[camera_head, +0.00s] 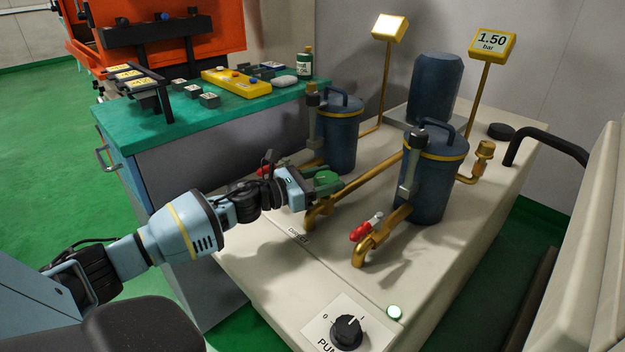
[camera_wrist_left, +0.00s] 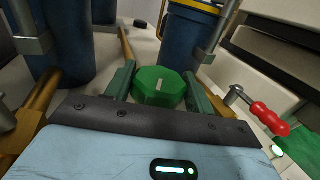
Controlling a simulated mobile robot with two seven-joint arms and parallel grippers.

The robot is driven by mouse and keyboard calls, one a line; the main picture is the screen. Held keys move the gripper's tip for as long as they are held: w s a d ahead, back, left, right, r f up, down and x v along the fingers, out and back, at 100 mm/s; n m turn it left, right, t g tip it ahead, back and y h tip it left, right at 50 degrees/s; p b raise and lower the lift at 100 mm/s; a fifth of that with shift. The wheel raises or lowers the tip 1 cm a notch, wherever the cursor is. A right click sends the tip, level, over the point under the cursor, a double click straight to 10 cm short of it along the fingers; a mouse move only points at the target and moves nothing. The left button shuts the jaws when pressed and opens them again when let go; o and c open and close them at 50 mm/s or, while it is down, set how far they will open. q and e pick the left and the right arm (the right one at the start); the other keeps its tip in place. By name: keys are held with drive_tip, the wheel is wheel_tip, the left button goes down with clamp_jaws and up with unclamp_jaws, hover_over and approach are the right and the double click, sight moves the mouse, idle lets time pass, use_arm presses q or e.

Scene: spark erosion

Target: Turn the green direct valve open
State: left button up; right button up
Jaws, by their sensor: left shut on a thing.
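The green direct valve knob (camera_wrist_left: 158,87) is an eight-sided green handle with a pale mark on top. It sits on the brass pipework beside the label plate, and it shows partly in the head view (camera_head: 325,178). My left gripper (camera_wrist_left: 160,90) has its two fingers on either side of the knob and is shut on it. In the head view my left gripper (camera_head: 318,185) reaches in from the left at the pipe. The pipe joint below the knob is mostly hidden by my gripper. My right gripper does not show.
A red-handled valve (camera_head: 366,228) stands to the right; another red handle (camera_head: 264,171) is behind my wrist. Two blue filter tanks (camera_head: 432,180) (camera_head: 341,135) stand behind the pipes. A black pump dial (camera_head: 347,332) is at the front. A gauge (camera_head: 492,43) reads 1.50 bar.

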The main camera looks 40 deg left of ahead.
use_arm(q)
drive_tip(key=shift+w+d+n+t+y+p, duration=0.1)
drive_tip(key=shift+n+t+y+p, duration=0.3)
drive_tip(key=shift+n+y+p, duration=0.35)
drive_tip(key=n+y+p, duration=0.2)
drive_tip(key=y+p, duration=0.1)
drive_tip(key=n+y+p, duration=0.2)
drive_tip(key=y+p, duration=0.1)
drive_tip(key=y, duration=0.1)
drive_tip(key=shift+w+d+r+t, duration=0.15)
drive_tip(key=shift+w+t, duration=0.05)
drive_tip(key=shift+t, duration=0.2)
drive_tip(key=shift+n+y+p, duration=0.35)
drive_tip(key=shift+n+y, duration=0.1)
drive_tip(key=shift+y, duration=0.3)
drive_tip(key=n+y, duration=0.1)
drive_tip(key=y, duration=0.1)
drive_tip(key=n+g+y+p, duration=0.2)
drive_tip(key=y, duration=0.1)
drive_tip(key=shift+f+n+y, duration=0.3)
drive_tip(key=shift+n, duration=0.1)
drive_tip(key=shift+n+g+y, duration=0.5)
drive_tip(key=shift+n+y, duration=0.2)
drive_tip(key=shift+y, duration=0.2)
drive_tip(key=shift+f, duration=0.15)
drive_tip(key=shift+a, duration=0.2)
drive_tip(key=o, duration=1)
